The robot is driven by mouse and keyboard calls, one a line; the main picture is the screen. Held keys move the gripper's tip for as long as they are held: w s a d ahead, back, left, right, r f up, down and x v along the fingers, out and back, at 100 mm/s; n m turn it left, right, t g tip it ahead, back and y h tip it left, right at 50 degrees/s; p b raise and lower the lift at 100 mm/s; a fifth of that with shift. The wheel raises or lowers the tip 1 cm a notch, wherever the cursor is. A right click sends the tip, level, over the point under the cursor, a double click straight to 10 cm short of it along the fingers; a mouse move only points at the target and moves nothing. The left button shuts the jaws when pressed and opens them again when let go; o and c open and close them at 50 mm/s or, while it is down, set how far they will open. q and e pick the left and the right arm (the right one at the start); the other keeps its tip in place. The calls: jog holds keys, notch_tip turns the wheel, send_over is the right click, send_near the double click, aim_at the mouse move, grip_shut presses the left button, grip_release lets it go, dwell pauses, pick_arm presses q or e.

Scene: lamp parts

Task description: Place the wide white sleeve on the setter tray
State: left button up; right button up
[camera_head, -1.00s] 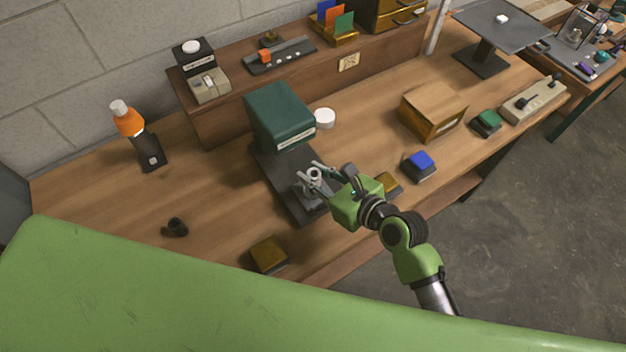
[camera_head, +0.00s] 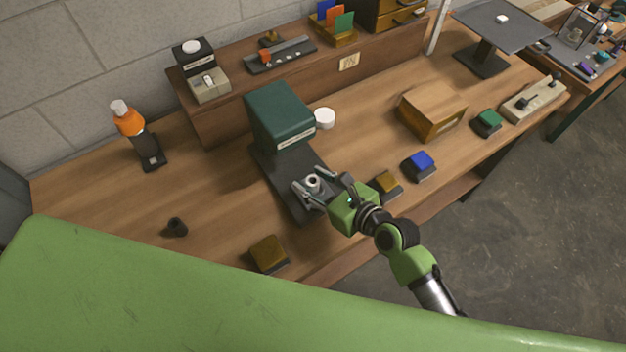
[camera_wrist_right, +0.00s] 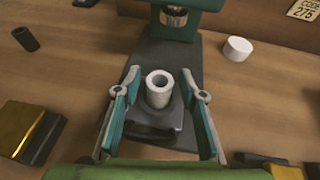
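A light, hollow, thick-walled sleeve (camera_head: 313,182) stands upright on the dark base (camera_head: 277,167) of a green-headed machine. It also shows in the right wrist view (camera_wrist_right: 158,92). My right gripper (camera_head: 312,184) is open, with a finger on either side of the sleeve. In the right wrist view (camera_wrist_right: 162,88) gaps show between the fingers and the sleeve. A short white cylinder (camera_head: 324,118) stands on the bench beside the machine head. I cannot tell for certain which piece is the wide white sleeve, or which surface is the setter tray. My left gripper is not in view.
The green machine head (camera_head: 280,115) rises behind the sleeve. Brown (camera_head: 268,253) and blue (camera_head: 420,164) blocks lie near the bench's front edge. A small dark cylinder (camera_head: 177,227) is at left, an orange-topped bottle (camera_head: 130,122) behind it. Bench left of the machine is largely clear.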

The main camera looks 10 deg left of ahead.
jog(key=shift+r, duration=0.1)
jog(key=v, duration=1.2)
dwell(0.9)
